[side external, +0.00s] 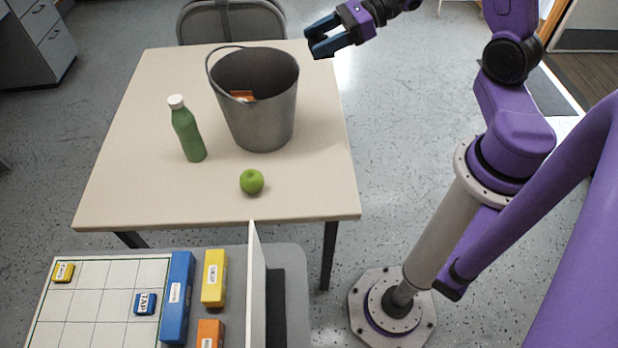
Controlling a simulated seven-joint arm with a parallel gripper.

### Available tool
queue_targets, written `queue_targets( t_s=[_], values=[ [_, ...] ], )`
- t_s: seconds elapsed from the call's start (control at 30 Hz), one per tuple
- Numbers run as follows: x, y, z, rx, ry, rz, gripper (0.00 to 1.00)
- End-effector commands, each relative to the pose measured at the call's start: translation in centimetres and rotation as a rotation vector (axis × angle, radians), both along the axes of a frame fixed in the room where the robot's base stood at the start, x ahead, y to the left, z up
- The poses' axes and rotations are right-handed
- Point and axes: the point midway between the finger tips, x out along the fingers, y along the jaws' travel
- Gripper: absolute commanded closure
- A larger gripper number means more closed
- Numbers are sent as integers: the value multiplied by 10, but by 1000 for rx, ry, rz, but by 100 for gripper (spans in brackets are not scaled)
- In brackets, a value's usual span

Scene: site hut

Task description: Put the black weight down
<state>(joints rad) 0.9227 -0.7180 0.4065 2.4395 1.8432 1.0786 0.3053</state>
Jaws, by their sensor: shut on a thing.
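My gripper (312,42) is at the top of the side view, above the far right corner of the table (130,190) and to the right of the grey bucket. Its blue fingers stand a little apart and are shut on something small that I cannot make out. I cannot pick out a black weight as a separate thing anywhere in view; the bottom of the bucket is hidden.
The grey bucket (262,115), with something orange (242,96) inside, stands on the table. A green bottle (188,130) and a green apple (251,181) are near it. The table's right side and left front are clear. A board with labelled blocks (95,275) is in front.

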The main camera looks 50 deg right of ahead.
Motion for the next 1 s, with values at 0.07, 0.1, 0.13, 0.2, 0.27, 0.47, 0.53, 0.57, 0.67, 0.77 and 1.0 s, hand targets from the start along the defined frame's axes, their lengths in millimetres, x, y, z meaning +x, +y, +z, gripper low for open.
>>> queue_targets(
  t_s=[0.07, 0.1, 0.13, 0.2, 0.27, 0.47, 0.53, 0.57, 0.67, 0.77, 1.0],
  values=[
    [3, -5, -5, 0, 2, 6, 83],
    [3, -7, -8, -1, 3, 10, 83],
    [4, -8, -9, 0, 3, 13, 83],
    [5, -11, -14, 0, 3, 22, 83],
    [6, -15, -18, 0, 2, 29, 83],
    [9, -28, -35, 0, 2, 58, 83],
    [10, -34, -43, 1, 4, 72, 83],
    [10, -37, -47, 1, 3, 80, 83],
    [10, -47, -62, 3, 5, 110, 83],
    [7, -53, -77, 3, 6, 143, 83],
    [-5, -28, -119, 12, 7, 226, 83]
  ],
)
